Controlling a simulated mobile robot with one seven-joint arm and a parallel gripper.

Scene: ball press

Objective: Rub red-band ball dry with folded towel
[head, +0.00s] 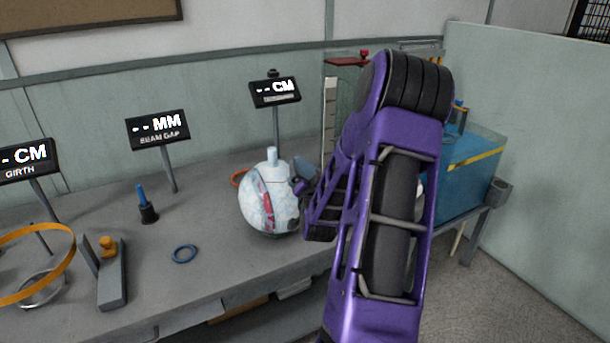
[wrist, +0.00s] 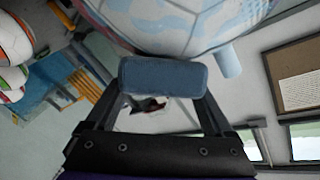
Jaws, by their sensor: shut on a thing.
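The red-band ball (head: 262,211), white with pale blue patches and a reddish strip, sits on the bench beside my gripper (head: 301,185). A pale blue peg (head: 271,153) sticks up from its top. My gripper is shut on a blue-grey folded towel (head: 305,167), at the right side of the ball. In the wrist view the folded towel (wrist: 162,77) spans my gripper's two fingertips (wrist: 162,92), right against or very close to the ball (wrist: 180,22); I cannot tell whether they touch. My arm hides the bench right of the ball.
The bench (head: 215,215) holds a blue ring (head: 185,254), a blue-topped peg (head: 144,205), a grey gauge (head: 108,270) and an orange hoop (head: 30,240). Display signs (head: 158,130) stand behind. A blue tank (head: 465,170) is at right. Other balls (wrist: 13,45) show in the wrist view.

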